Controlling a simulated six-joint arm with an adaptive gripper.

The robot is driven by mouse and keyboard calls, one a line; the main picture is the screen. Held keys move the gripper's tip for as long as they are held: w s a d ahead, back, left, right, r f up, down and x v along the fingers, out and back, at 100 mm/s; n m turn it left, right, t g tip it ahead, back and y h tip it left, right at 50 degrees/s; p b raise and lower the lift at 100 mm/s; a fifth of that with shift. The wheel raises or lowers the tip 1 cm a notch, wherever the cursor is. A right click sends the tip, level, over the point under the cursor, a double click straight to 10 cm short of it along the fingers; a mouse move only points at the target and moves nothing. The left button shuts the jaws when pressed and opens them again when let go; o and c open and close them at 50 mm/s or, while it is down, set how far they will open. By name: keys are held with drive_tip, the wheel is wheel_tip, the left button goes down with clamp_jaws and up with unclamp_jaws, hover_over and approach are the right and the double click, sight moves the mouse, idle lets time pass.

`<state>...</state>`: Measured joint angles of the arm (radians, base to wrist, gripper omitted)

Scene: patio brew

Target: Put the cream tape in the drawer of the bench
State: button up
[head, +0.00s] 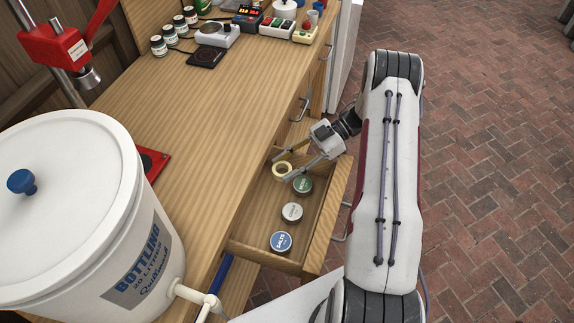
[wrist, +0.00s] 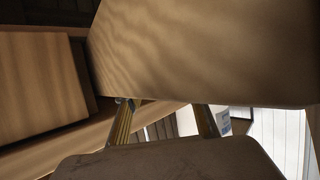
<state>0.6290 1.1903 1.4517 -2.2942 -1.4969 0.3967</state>
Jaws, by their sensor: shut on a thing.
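The cream tape (head: 282,169) is a small pale ring in the head view, between the fingertips of my gripper (head: 284,167). My gripper is shut on it. The tape shows over the inside of the open bench drawer (head: 257,214), toward its far end near the bench front. I cannot tell how high above the drawer floor it is. In the wrist view, large tan and brown surfaces fill much of the picture, too close to name surely.
A green-lidded tin (head: 303,186), a grey-lidded tin (head: 292,212) and a blue-lidded tin (head: 281,241) sit in the drawer. The green one is close beside my gripper. A white bottling bucket (head: 75,220) stands at the left. The middle of the bench top (head: 215,125) is clear.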

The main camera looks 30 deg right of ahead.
drive_tip(key=o, duration=0.7)
drive_tip(key=shift+s+f, duration=0.2)
drive_tip(key=shift+f, duration=0.4)
drive_tip(key=shift+r, duration=0.65)
drive_tip(key=v, duration=1.2)
drive_tip(key=shift+w+r, duration=0.15)
drive_tip(key=shift+r, duration=0.05)
drive_tip(key=shift+w, duration=0.1)
